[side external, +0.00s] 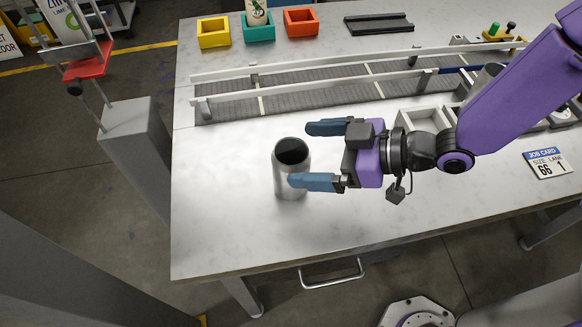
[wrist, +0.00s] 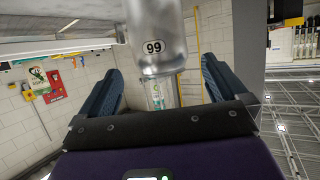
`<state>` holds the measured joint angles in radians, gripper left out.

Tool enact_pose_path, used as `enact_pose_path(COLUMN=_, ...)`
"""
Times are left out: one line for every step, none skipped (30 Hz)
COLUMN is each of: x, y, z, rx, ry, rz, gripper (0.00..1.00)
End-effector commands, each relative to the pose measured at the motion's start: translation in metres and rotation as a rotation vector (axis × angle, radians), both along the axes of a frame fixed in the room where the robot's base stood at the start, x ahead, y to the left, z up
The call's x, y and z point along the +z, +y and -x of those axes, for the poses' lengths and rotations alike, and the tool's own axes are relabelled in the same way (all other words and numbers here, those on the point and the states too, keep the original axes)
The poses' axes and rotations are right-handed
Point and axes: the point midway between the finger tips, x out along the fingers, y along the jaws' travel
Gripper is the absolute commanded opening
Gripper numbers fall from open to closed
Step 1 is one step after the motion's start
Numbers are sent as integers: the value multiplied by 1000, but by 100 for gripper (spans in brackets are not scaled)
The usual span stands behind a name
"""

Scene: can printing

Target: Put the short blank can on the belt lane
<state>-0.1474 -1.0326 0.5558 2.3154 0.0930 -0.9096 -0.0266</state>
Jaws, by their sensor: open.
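In the wrist view the can (wrist: 158,25) comes down from the top edge, shiny, with a round "99" label. My gripper (side external: 302,155) is open, its blue fingers pointing left. The near finger overlaps the can's lower right side; the far finger is beyond its right side. I cannot tell whether either touches it. In the wrist view the can is between the open fingers (wrist: 160,78). The grey belt (side external: 325,97) runs behind, between pale rails.
Yellow (side external: 213,33), teal (side external: 259,28) and orange (side external: 301,22) bins stand at the back; the teal one holds a printed can. A white divided tray (side external: 425,118) is behind my wrist. A job card (side external: 547,163) reads "SIZE 66, LANE 1". The table's left front is clear.

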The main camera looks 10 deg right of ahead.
Motion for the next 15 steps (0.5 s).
enact_pose_path(x=-3, y=4, z=-2, rx=0, ry=1, rz=2, gripper=99)
enact_pose_path(x=-3, y=6, z=-3, rx=0, ry=0, rz=1, gripper=99)
enact_pose_path(x=-4, y=7, z=-3, rx=0, ry=0, rz=1, gripper=99)
enact_pose_path(x=-4, y=8, z=-4, rx=0, ry=1, rz=2, gripper=99)
enact_pose_path(x=-5, y=9, z=-4, rx=0, ry=1, rz=2, gripper=99)
enact_pose_path(x=-6, y=10, z=-5, rx=0, ry=1, rz=2, gripper=99)
enact_pose_path(x=-7, y=12, z=-5, rx=0, ry=1, rz=2, gripper=99)
enact_pose_path(x=-8, y=13, z=-6, rx=0, ry=1, rz=2, gripper=99)
enact_pose_path(x=-11, y=16, z=-7, rx=0, ry=1, rz=2, gripper=99)
enact_pose_path(x=-13, y=19, z=-8, rx=0, ry=1, rz=2, gripper=99)
enact_pose_path(x=-16, y=22, z=-10, rx=0, ry=1, rz=3, gripper=99)
enact_pose_path(x=-19, y=27, z=-11, rx=0, ry=1, rz=2, gripper=99)
enact_pose_path(x=-22, y=30, z=-13, rx=0, ry=1, rz=2, gripper=99)
enact_pose_path(x=-24, y=33, z=-14, rx=0, ry=1, rz=2, gripper=99)
enact_pose_path(x=-25, y=37, z=-16, rx=0, ry=0, rz=1, gripper=99)
